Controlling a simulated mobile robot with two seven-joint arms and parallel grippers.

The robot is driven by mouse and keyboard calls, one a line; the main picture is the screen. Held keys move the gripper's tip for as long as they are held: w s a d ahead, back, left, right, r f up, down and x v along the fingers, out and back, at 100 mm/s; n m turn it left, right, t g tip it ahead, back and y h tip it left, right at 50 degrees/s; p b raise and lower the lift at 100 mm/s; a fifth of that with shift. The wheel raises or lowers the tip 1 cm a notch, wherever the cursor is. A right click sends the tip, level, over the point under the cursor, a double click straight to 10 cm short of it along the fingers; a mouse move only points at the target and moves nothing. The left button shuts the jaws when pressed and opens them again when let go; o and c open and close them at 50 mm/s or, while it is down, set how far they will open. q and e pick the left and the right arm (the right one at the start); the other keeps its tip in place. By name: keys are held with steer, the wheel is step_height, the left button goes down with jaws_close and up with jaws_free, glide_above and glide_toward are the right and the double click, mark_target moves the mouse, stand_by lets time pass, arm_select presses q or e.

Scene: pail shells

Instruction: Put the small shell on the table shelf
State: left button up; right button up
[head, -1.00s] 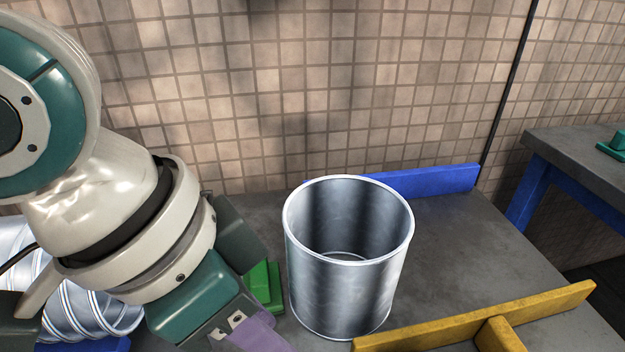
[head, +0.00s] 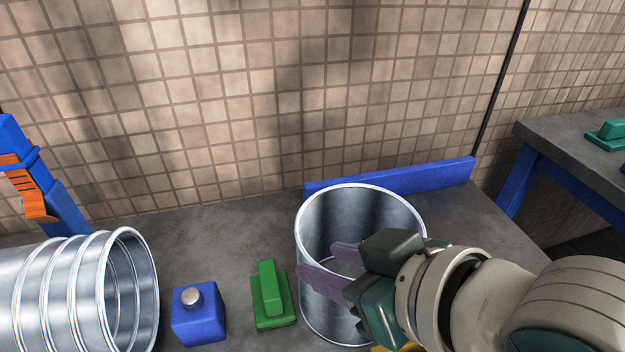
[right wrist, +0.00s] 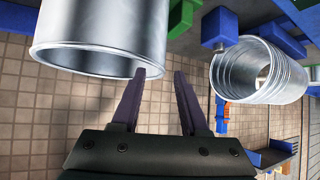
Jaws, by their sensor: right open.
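A smooth, open-topped metal shell (head: 318,312) stands upright on the grey table. In the right wrist view the smooth shell (right wrist: 95,30) hangs upside down at the upper left. A ribbed metal shell (head: 75,290) lies on its side at the left; it also shows in the right wrist view (right wrist: 245,75). I cannot tell by size alone which is the small one. My right gripper (head: 318,262) is open at the smooth shell's rim, one purple finger over the opening and one before the outer wall. I cannot tell whether they touch it. My left gripper is out of view.
A blue block with a round knob (head: 198,318) and a green block (head: 272,300) stand between the shells. A blue rail (head: 400,178) runs behind the smooth shell by the tiled wall. A blue post with orange slats (head: 38,190) stands at the left; another table (head: 570,140) at the right.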

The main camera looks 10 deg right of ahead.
mark_target(311, 255)
steer(key=b+x, duration=0.1)
steer(key=x, duration=0.3)
steer(key=shift+a, duration=0.2)
jaws_close()
stand_by(1.2)
